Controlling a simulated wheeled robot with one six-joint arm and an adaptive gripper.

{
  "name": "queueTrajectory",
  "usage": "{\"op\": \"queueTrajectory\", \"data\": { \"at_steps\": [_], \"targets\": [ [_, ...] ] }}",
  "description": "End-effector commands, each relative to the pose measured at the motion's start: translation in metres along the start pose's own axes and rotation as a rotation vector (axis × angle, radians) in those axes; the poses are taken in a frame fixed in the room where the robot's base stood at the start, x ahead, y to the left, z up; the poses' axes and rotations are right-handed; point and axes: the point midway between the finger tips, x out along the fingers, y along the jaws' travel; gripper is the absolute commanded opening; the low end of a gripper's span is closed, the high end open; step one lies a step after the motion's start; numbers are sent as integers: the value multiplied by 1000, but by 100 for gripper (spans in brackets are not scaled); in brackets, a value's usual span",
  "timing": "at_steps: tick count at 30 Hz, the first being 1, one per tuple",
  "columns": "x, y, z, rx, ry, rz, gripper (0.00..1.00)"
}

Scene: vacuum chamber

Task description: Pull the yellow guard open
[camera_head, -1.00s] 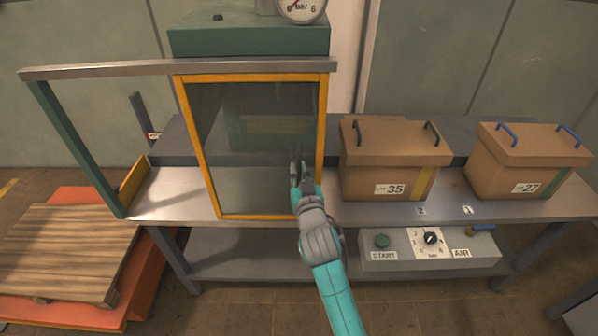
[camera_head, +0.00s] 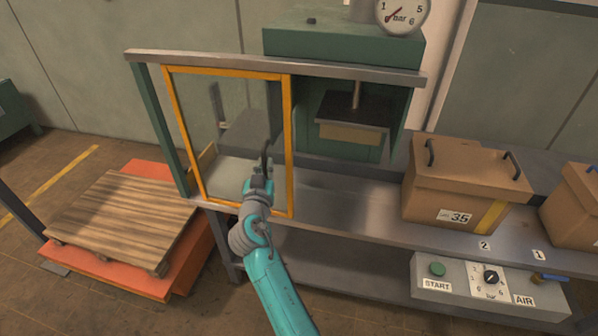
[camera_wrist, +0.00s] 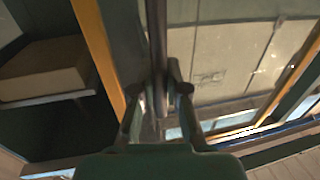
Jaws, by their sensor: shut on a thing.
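The yellow guard (camera_head: 289,150) is a yellow-framed clear panel hanging under a grey rail (camera_head: 340,72). It stands at the left end of the rail, near the green post (camera_head: 165,125), and the press opening to its right is uncovered. My gripper (camera_head: 265,165) is in front of the guard's right part, shut on its dark upright handle. In the wrist view the fingers (camera_wrist: 160,95) close around the dark handle bar (camera_wrist: 157,45), with the yellow frame (camera_wrist: 95,45) to the left. The fingertips are partly hidden in the head view.
The green press (camera_head: 340,40) with a gauge (camera_head: 403,14) stands behind the rail. A tan block (camera_head: 350,133) shows in its opening. Brown boxes (camera_head: 465,185) and a control panel (camera_head: 485,285) are at right. A wooden pallet (camera_head: 125,220) lies at left.

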Motion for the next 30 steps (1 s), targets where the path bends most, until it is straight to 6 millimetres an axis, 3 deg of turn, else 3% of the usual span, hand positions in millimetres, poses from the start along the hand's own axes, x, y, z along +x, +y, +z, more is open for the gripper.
{"op": "queueTrajectory", "data": {
  "at_steps": [3,10,16,27,28,30],
  "targets": [
    [6,-32,-1,-1,0,-3,0],
    [13,-66,0,0,-1,-1,0],
    [16,-77,0,0,-1,0,0],
    [16,-78,1,0,-1,0,0],
    [16,-78,1,0,-1,0,20],
    [16,-78,1,0,-1,0,38]
  ]
}}
